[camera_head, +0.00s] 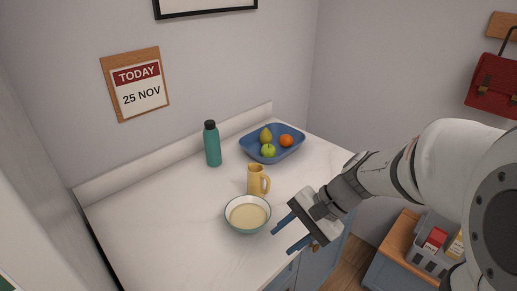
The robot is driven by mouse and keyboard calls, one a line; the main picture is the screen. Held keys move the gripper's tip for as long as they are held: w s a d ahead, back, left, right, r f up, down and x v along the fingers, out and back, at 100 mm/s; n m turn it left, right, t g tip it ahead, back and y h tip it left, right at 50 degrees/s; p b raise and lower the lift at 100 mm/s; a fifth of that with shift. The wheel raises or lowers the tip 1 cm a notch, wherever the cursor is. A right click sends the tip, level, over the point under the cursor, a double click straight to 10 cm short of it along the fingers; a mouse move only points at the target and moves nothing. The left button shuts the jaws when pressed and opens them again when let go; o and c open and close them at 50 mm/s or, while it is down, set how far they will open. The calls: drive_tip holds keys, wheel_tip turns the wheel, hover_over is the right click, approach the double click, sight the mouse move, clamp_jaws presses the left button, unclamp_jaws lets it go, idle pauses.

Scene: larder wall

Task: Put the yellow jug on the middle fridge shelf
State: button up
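The yellow jug (255,181) stands upright on the white worktop, just behind a bowl, with its handle on the right. My gripper (282,235) is to the right of the bowl and in front of the jug, near the worktop's front edge. Its two blue fingers are apart with nothing between them. The gripper does not touch the jug. No fridge shelf can be made out in this view.
A bowl (247,213) with pale contents stands close in front of the jug. A teal bottle (212,147) and a blue tray (252,150) of fruit stand behind. The worktop's left part (160,220) is clear. A grey crate (425,262) sits low at right.

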drive_tip(key=w+a+f+m+t+y+b, duration=0.1)
drive_tip(key=w+f+m+y+b, duration=0.15)
drive_tip(key=w+m, duration=0.2)
drive_tip(key=w+f+m+t+y+b, duration=0.1)
drive_tip(key=w+f+m+t+y, duration=0.15)
drive_tip(key=w, duration=0.35)
drive_tip(key=m+t+y+b, duration=0.2)
drive_tip(key=m+t, duration=0.5)
drive_tip(key=m, duration=0.3)
approach(260, 184)
drive_tip(key=d, duration=0.1)
drive_tip(key=s+d+f, duration=0.1)
drive_tip(key=shift+s+d, duration=0.2)
drive_tip(key=shift+d, duration=0.1)
drive_tip(key=shift+w+a+f, duration=0.1)
drive_tip(key=shift+w, duration=0.15)
drive_tip(key=x, duration=0.2)
drive_tip(key=p+x, duration=0.1)
drive_tip(key=x, duration=0.1)
drive_tip(key=r+x, duration=0.1)
drive_tip(key=x, duration=0.1)
drive_tip(key=shift+s+a+p, duration=0.15)
drive_tip(key=shift+a+p, duration=0.15)
drive_tip(key=shift+w+a, duration=0.3)
drive_tip(key=shift+a, duration=0.05)
clamp_jaws()
